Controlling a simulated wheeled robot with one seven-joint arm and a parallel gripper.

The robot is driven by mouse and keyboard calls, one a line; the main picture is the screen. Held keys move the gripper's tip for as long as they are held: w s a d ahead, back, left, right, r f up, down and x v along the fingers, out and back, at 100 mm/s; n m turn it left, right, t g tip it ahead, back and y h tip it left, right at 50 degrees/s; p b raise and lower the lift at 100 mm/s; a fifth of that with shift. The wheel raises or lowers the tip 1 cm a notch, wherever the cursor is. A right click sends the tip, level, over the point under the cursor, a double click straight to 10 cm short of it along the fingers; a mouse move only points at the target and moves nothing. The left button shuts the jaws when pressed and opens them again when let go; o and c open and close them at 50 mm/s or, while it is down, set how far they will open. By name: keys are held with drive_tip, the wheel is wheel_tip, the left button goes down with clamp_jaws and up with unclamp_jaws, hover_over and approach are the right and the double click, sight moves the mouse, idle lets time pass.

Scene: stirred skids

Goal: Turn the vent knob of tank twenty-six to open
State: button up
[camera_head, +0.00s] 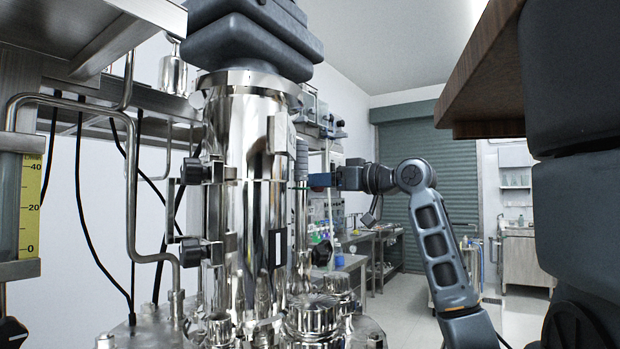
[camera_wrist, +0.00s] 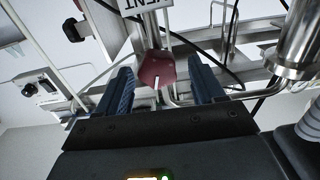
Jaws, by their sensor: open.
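The red vent knob (camera_wrist: 155,68) shows in the wrist view, with a pale pointer line on its face. A white label (camera_wrist: 146,4) reading "ENT", cut off by the frame edge, is just above it. My gripper (camera_wrist: 161,80) is open, with one blue finger on each side of the knob and visible gaps between; how deep the fingers reach is hard to tell. In the head view my gripper (camera_head: 321,181) is at the right side of the tall steel column (camera_head: 236,130). The knob cannot be made out there, and no tank number is readable.
Black knobs (camera_head: 192,171) stick out from the column's left. Steel pipes and black hoses (camera_head: 90,210) hang at the left. In the wrist view a steel cylinder (camera_wrist: 305,40) is at upper right and a box with a dial (camera_wrist: 42,86) at left. Open floor (camera_head: 400,300) lies behind my arm.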

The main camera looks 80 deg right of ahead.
drive_tip(key=x, duration=0.3)
drive_tip(key=shift+d, duration=0.1)
drive_tip(key=c, duration=1)
drive_tip(key=shift+o, duration=0.2)
drive_tip(key=shift+f, duration=0.1)
drive_tip(key=shift+n+b, duration=3.1)
drive_tip(key=shift+n, duration=0.7)
drive_tip(key=shift+a, duration=0.2)
